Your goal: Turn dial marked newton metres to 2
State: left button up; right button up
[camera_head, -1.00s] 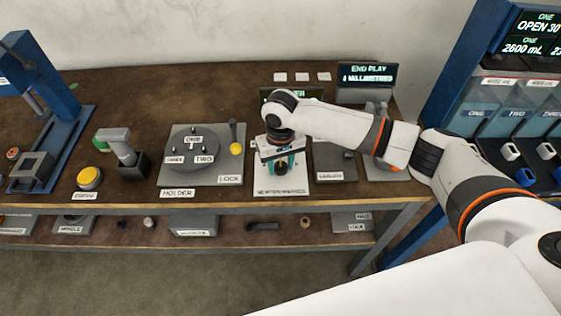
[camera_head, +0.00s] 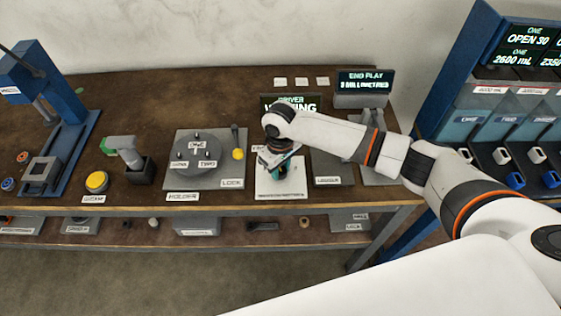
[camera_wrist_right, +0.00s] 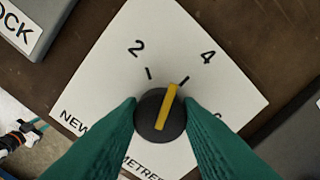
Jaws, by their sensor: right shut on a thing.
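The newton metres dial is a round black knob with a yellow pointer bar (camera_wrist_right: 168,106) on a white plate (camera_wrist_right: 225,85) in the right wrist view. The pointer lies between the 2 and 4 ticks, nearer the 4. My right gripper (camera_wrist_right: 161,108) has its green fingers shut on the knob, one on each side. In the head view my right gripper (camera_head: 278,166) stands over the white plate (camera_head: 281,189) and hides the knob. My left gripper is not in view.
A grey round holder fixture (camera_head: 195,165) with a yellow-ended lock lever (camera_head: 238,154) stands left of the plate. A grey block (camera_head: 329,167) is close on the right. The driver screen (camera_head: 290,104) behind is partly covered by my wrist.

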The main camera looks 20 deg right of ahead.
aim_at(280, 170)
jog(key=n+p, duration=0.2)
jog(key=n, duration=0.1)
jog(key=shift+r+n, duration=0.15)
jog(key=shift+n, duration=0.15)
jog(key=shift+n+p, duration=0.55)
jog(key=shift+n, duration=1.25)
jog(key=o, duration=1)
notch_tip(280, 170, up, 12)
jog(key=shift+f+b, duration=0.1)
jog(key=shift+b, duration=1.05)
jog(key=shift+s+a, duration=0.1)
